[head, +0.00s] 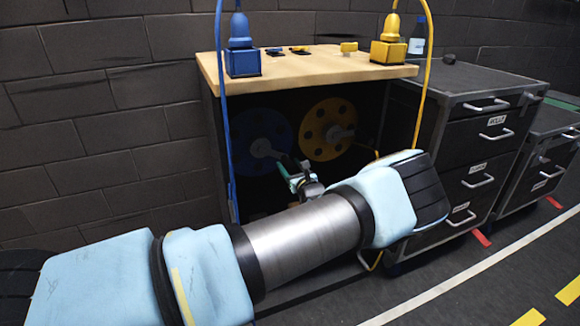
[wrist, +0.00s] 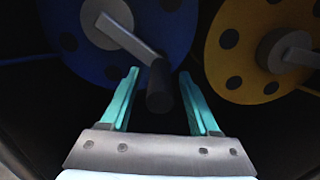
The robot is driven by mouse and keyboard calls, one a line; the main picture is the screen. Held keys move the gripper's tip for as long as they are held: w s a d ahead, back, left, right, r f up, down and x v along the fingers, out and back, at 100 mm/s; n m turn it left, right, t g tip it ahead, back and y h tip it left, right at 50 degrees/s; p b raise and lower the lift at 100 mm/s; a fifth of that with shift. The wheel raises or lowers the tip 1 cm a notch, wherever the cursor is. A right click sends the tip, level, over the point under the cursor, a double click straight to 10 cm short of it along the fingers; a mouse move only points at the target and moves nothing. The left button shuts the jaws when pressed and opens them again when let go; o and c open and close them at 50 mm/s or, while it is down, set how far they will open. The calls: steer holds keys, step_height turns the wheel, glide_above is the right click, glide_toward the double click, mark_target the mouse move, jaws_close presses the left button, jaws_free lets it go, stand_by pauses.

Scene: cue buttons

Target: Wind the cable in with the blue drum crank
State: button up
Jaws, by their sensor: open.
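The blue drum (head: 264,128) is on the left inside the dark open front of the wooden-topped bench. It also fills the upper left of the wrist view (wrist: 72,58). Its grey crank arm (wrist: 124,36) runs right and down from the hub to a dark handle (wrist: 159,88). My gripper (wrist: 158,73) is open, with one teal finger on each side of the handle and a visible gap on both sides. Whether the handle is fully at fingertip depth is hard to tell. In the head view my gripper (head: 287,168) is partly hidden behind my arm.
A yellow drum (head: 316,113) with its own crank (wrist: 290,50) sits close on the right. A blue cable (head: 225,125) and a yellow cable (head: 423,85) hang from plugs on the bench top (head: 300,68). Grey drawer cabinets (head: 470,130) stand to the right.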

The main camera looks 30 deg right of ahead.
jaws_close()
stand_by(0.5)
stand_by(0.9)
